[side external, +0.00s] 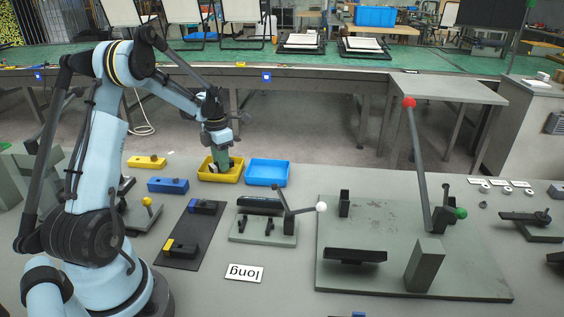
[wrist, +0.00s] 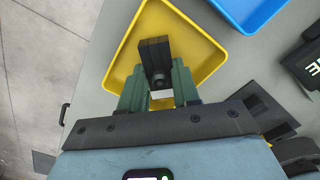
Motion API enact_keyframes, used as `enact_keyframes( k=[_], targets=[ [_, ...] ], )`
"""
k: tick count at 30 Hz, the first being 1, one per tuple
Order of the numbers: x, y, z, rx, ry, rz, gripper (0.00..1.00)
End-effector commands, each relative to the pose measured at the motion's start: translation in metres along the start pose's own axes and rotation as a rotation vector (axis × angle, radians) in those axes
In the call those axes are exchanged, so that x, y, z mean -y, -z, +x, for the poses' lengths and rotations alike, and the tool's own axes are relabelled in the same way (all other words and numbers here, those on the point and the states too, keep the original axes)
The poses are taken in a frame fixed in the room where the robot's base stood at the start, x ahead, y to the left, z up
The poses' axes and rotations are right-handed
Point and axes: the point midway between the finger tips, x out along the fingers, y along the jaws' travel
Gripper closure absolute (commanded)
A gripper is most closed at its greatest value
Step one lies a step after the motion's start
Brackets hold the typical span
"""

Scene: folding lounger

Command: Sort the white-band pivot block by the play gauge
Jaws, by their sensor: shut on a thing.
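My gripper (side external: 222,160) is low over the yellow tray (side external: 240,174), fingers pointing down. In the wrist view its green fingers (wrist: 158,92) are shut on a dark pivot block (wrist: 155,52), which lies within the outline of the yellow tray (wrist: 205,40). Small patches of white show beside the block near the fingers; the rest of any band is hidden. I cannot tell whether the block touches the tray floor. A grey fixture with a white-ball lever (side external: 304,210), possibly the play gauge, stands right of the dark mat and is not gripped.
A blue tray (side external: 268,173) stands just right of the yellow one. A dark mat (side external: 198,238) holds black blocks with blue and yellow marks. Yellow (side external: 147,161) and blue (side external: 168,185) blocks lie to the left. A large plate with a tall red-knobbed lever (side external: 418,165) stands right.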

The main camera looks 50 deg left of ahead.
Motion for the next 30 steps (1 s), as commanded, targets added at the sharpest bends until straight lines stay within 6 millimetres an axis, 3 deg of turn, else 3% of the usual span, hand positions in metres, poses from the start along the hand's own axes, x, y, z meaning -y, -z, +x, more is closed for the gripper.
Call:
enact_keyframes(
  k=[24, 25, 30],
  targets=[
    [0.000, 0.000, 0.012, 0.000, 0.000, 0.000, 1.00],
    [0.000, 0.000, 0.012, 0.000, 0.000, 0.000, 0.66],
    [0.000, 0.000, 0.012, 0.000, 0.000, 0.000, 0.40]
  ],
)
